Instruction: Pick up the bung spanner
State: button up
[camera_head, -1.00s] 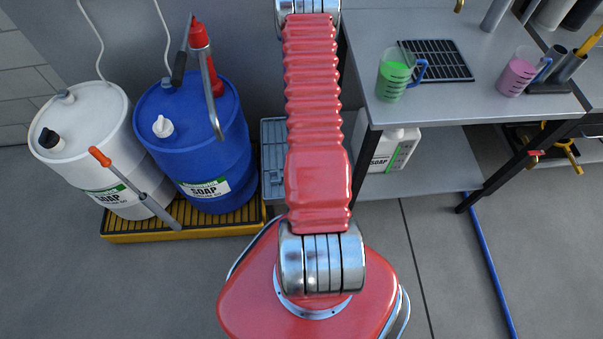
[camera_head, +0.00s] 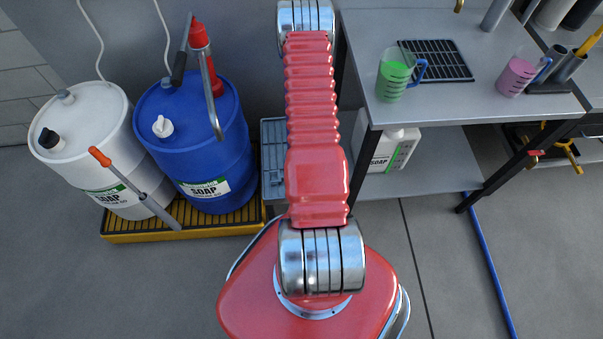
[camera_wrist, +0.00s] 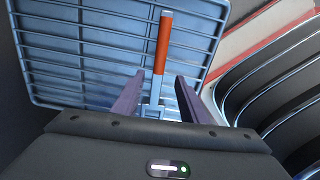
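The bung spanner, with an orange handle (camera_wrist: 162,43) and a grey metal end (camera_wrist: 154,98), shows in the wrist view against a blue-grey slatted tray (camera_wrist: 75,62). My gripper (camera_wrist: 160,76) is open, its two dark fingers on either side of the spanner. Gaps show between the fingers and the spanner. How far above the tray the fingers are I cannot tell. In the head view my own arm hides the gripper, and part of the grey tray (camera_head: 273,135) shows just left of the arm.
A white soap drum (camera_head: 90,130) and a blue soap drum (camera_head: 215,130) stand on a yellow pallet (camera_head: 165,236). An orange-handled rod (camera_head: 130,180) leans in front of them. A steel bench (camera_head: 450,105) with two jugs stands at right. The floor in front is clear.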

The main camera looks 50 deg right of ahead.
jog(key=shift+d+f, duration=0.15)
jog(key=shift+f, duration=2.4)
grip_shut()
